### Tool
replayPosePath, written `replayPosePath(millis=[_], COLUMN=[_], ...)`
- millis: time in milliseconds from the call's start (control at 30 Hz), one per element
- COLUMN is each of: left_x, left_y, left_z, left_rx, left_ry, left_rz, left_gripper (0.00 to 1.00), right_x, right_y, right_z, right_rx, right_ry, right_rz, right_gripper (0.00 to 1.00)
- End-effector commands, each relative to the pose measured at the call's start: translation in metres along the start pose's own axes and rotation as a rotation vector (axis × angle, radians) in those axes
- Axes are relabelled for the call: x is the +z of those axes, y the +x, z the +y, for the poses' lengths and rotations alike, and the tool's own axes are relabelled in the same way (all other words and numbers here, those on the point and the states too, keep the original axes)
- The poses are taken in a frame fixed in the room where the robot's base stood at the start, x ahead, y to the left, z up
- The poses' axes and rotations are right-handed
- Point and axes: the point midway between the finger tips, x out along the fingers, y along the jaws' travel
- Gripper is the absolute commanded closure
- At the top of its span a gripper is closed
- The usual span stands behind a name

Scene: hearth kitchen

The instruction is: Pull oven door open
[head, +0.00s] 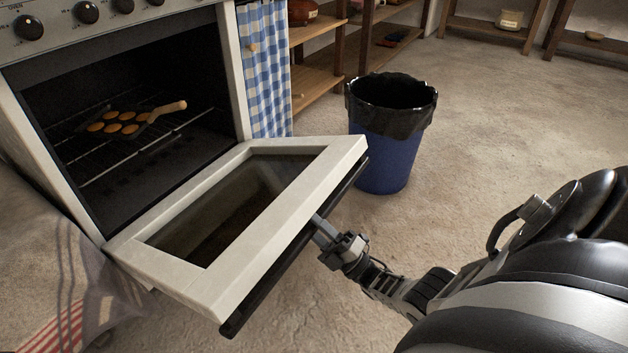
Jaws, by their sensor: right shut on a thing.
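The oven door (240,257) is white with a dark glass window and is hinged down, tilted wide open in front of the oven (232,75). Its black bar handle (277,272) runs along the outer edge. My right gripper (322,232) is shut on the handle near its middle; the fingertips are partly hidden by the door edge. My left gripper is not in view.
A blue bin (385,153) with a black liner stands just beyond the door's far corner. A striped towel (62,290) hangs at the lower left. Wooden shelves (322,72) are at the back. The floor to the right is clear.

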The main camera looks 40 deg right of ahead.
Motion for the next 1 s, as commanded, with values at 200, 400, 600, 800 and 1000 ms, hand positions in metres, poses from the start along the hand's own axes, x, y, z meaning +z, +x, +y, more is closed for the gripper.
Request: replayPosePath(millis=[200, 400, 600, 800, 1000], left_x=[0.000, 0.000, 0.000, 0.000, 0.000], left_y=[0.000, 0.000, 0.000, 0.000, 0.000], left_z=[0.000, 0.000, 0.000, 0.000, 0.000], left_rx=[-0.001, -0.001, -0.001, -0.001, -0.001], left_ry=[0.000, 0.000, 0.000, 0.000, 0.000], left_rz=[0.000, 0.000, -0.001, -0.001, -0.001], left_gripper=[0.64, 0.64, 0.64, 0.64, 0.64], right_x=[-0.004, -0.004, -0.004, -0.004, -0.002], right_y=[0.009, 0.007, 0.006, 0.006, -0.001], right_z=[-0.004, -0.003, -0.003, -0.003, -0.004], right_rx=[-0.002, -0.002, -0.002, -0.002, -0.004], right_ry=[0.006, 0.005, 0.004, 0.004, 0.004], right_rz=[0.008, 0.007, 0.007, 0.008, 0.005], right_gripper=[0.49, 0.49, 0.49, 0.49, 0.49])
